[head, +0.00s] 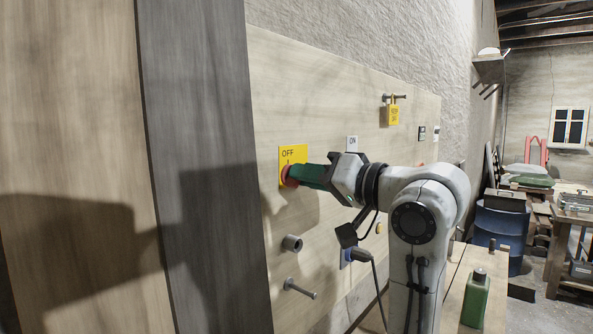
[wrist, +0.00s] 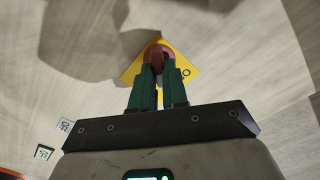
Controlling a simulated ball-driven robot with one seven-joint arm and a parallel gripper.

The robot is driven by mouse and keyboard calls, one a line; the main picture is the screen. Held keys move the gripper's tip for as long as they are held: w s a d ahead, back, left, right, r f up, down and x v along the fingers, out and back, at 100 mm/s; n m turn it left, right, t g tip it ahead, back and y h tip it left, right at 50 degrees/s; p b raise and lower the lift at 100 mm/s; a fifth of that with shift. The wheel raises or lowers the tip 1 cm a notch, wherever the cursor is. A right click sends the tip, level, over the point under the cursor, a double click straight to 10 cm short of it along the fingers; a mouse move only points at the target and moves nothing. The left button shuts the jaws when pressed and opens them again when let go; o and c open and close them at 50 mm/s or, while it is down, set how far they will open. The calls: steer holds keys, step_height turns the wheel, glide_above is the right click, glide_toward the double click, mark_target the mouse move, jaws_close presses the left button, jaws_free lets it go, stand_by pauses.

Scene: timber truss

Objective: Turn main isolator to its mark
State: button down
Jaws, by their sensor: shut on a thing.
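The main isolator is a red rotary knob (head: 288,176) on a yellow plate (head: 293,153) marked OFF, fixed to the pale wooden board. My gripper (head: 298,176) reaches it from the right, with its green fingers shut on the knob. In the wrist view the two green fingers (wrist: 158,78) close on the red knob (wrist: 157,54), and the yellow plate (wrist: 186,66) shows behind, tilted in the picture. The fingers hide much of the knob, so I cannot tell its exact angle against the mark.
A yellow padlock (head: 393,114) hangs from a peg at the upper right of the board (head: 330,85). A green bottle (head: 475,298) stands on the bench at lower right.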

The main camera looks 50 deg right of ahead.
steer(key=m+p, duration=0.4)
steer(key=shift+f, duration=0.1)
stand_by(0.5)
steer(key=m, duration=0.5)
steer(key=shift+f+m, duration=0.1)
steer(key=shift+m, duration=0.3)
steer(key=c, duration=0.8)
jaws_free()
steer(key=shift+s+d, duration=0.1)
